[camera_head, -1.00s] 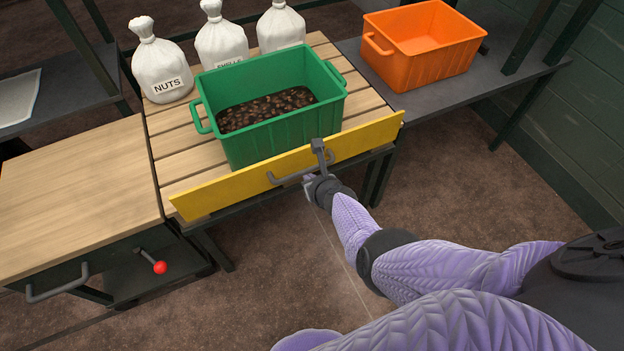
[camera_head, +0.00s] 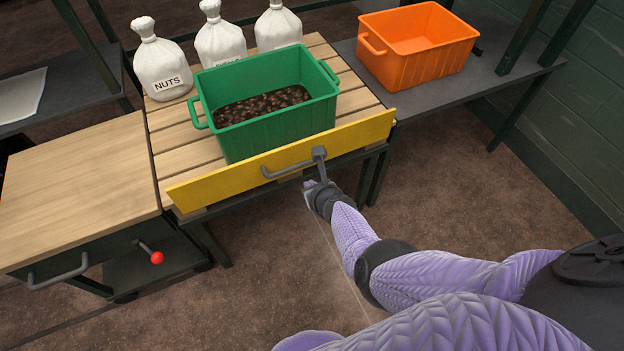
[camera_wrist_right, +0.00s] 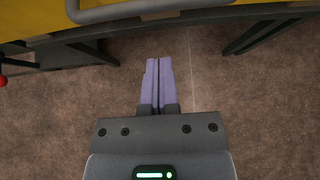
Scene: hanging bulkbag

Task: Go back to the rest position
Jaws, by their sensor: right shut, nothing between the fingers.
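My right gripper (camera_head: 311,186) is just below and in front of the yellow board (camera_head: 230,178) on the front of the slatted table, close to the board's grey handle (camera_head: 290,168). In the right wrist view my right gripper (camera_wrist_right: 158,62) has its two purple fingers shut together with nothing between them. The handle's grey bar (camera_wrist_right: 150,9) crosses the top of that view, apart from the fingertips. My left gripper is not in view.
A green crate (camera_head: 265,132) with brown contents stands on the slatted table. White sacks (camera_head: 163,70) stand behind it. An orange crate (camera_head: 415,65) sits on the dark bench at right. A wooden-topped cabinet (camera_head: 75,190) is at left. The floor (camera_head: 470,200) at right is clear.

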